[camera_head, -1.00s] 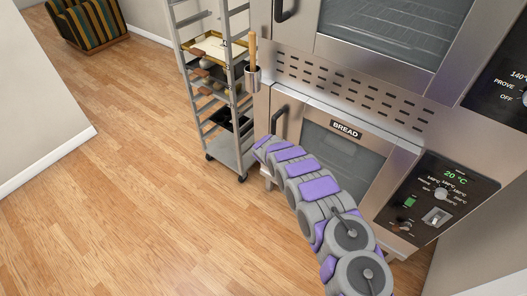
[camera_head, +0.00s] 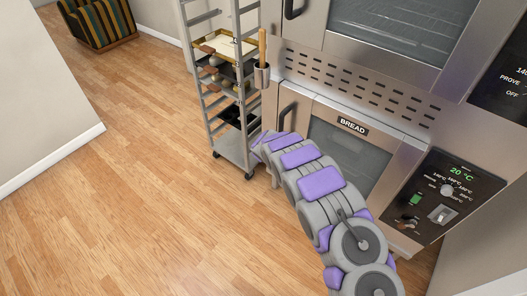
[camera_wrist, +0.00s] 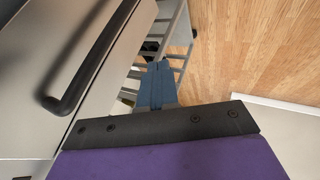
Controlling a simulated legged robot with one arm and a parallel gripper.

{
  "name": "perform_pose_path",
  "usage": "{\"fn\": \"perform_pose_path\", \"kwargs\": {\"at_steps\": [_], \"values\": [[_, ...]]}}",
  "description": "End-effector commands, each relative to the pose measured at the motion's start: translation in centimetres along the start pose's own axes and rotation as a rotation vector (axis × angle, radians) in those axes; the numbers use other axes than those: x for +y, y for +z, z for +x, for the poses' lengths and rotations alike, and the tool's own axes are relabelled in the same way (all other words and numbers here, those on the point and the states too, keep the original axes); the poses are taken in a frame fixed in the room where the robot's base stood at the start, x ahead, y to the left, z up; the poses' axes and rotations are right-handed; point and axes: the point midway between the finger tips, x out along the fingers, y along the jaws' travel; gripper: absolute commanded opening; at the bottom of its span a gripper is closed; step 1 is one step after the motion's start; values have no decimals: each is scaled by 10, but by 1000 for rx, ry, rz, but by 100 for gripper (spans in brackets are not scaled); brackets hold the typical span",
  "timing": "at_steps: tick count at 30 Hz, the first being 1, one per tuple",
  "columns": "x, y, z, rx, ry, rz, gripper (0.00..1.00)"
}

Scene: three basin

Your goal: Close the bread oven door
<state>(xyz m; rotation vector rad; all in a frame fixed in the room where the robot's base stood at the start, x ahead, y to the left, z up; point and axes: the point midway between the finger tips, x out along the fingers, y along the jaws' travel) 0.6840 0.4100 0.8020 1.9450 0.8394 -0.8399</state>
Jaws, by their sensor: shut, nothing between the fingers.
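The bread oven door (camera_head: 386,158) has a dark window, a BREAD label and a black handle (camera_head: 286,117) at its left side. Its top edge stands out from the oven front; how far it is open is hard to tell. In the wrist view the steel door face (camera_wrist: 35,60) and its black handle (camera_wrist: 85,70) fill the left. My gripper (camera_wrist: 158,72) is shut and empty, with its blue fingers together, right of the handle and pointing past the door's edge. Contact with the door cannot be told.
A wheeled tray rack (camera_head: 233,150) stands just left of the oven, close to my arm's end. A control panel (camera_head: 440,196) is right of the door, and an upper oven (camera_head: 385,50) is above. The wooden floor (camera_head: 130,200) at the left is clear.

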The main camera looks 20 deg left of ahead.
Motion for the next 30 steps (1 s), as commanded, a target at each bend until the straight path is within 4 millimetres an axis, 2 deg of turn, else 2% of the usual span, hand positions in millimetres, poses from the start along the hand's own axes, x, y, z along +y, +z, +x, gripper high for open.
{"fn": "perform_pose_path", "kwargs": {"at_steps": [6, 12, 30], "values": [[-3, -7, -25, -1, 3, -5, 0], [-5, -5, -36, -4, 0, -2, 0], [-4, -5, -38, -4, 2, -1, 0]]}}
